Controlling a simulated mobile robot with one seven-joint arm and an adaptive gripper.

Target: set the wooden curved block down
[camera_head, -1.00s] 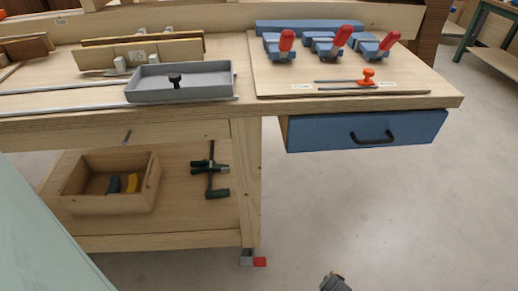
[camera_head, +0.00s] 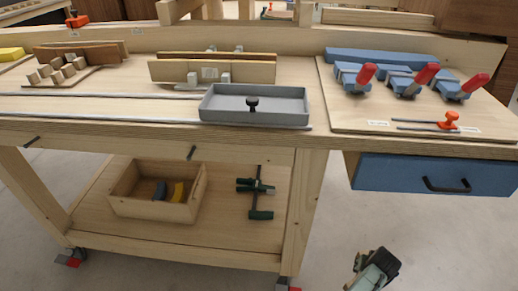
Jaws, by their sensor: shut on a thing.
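My gripper (camera_head: 376,268) shows at the bottom edge, right of centre, in front of the workbench and over the floor. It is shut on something. A small pale bit shows at its left side, but the held wooden curved block cannot be made out clearly. The wooden workbench top (camera_head: 150,105) is in front of me, above and beyond the gripper. The gripper is apart from the bench.
A grey tray (camera_head: 225,112) sits near the bench's front edge. Red-handled clamps (camera_head: 408,85) stand on a board at right, above a blue drawer (camera_head: 405,175). A wooden box (camera_head: 150,208) with a blue and a yellow piece and a green clamp (camera_head: 258,190) rest on the lower shelf.

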